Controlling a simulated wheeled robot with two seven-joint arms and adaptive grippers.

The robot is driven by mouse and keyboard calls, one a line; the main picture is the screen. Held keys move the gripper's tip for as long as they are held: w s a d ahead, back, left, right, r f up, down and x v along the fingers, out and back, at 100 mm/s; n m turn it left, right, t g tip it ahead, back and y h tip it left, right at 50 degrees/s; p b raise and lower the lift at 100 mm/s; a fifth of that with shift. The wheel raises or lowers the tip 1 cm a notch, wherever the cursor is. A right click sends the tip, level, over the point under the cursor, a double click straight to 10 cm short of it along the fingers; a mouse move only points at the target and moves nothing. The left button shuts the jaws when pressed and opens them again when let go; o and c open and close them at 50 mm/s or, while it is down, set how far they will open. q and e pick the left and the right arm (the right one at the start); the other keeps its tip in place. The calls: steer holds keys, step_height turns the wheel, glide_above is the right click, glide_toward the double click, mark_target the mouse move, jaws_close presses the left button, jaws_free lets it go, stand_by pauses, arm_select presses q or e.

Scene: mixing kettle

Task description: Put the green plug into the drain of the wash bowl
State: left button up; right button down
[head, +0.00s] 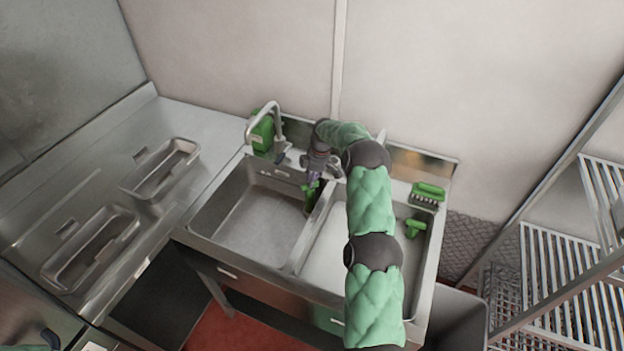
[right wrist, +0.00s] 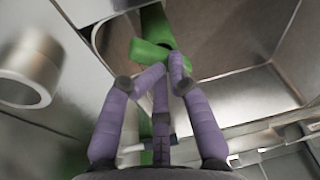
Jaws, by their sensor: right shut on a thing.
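My right gripper (head: 314,180) reaches over the double sink from the right and is shut on the green plug (head: 310,190). The plug is at the right side of the left wash bowl (head: 250,222), close to the divider. In the right wrist view, the purple fingers (right wrist: 164,78) meet at the near end of the plug (right wrist: 148,54), which has an opening in its end. The fingers cover part of it. I cannot make out the bowl's drain. My left gripper is not seen.
A second green handled piece (head: 414,228) and a green brush (head: 428,194) are at the sink's right side. The tap (head: 268,118) and a green box (head: 261,135) stand behind the left bowl. Metal trays (head: 160,170) lie on the left counter. A wire rack (head: 560,260) stands right.

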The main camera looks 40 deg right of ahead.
steer(key=shift+f+b, duration=0.45)
steer(key=shift+f, duration=0.55)
stand_by(0.3)
steer(key=shift+c, duration=2)
jaws_free()
steer(key=shift+r, duration=0.1)
steer(key=shift+s+d+r+p, duration=0.15)
steer(key=shift+r+p, duration=0.25)
steer(key=shift+r, duration=0.75)
steer(key=shift+s+d+r+p, duration=0.1)
steer(key=shift+d+r+p, duration=0.2)
steer(key=shift+r, duration=0.8)
steer(key=shift+s+d+r+p, duration=0.1)
steer(key=shift+r+p, duration=0.35)
steer(key=shift+r, duration=0.7)
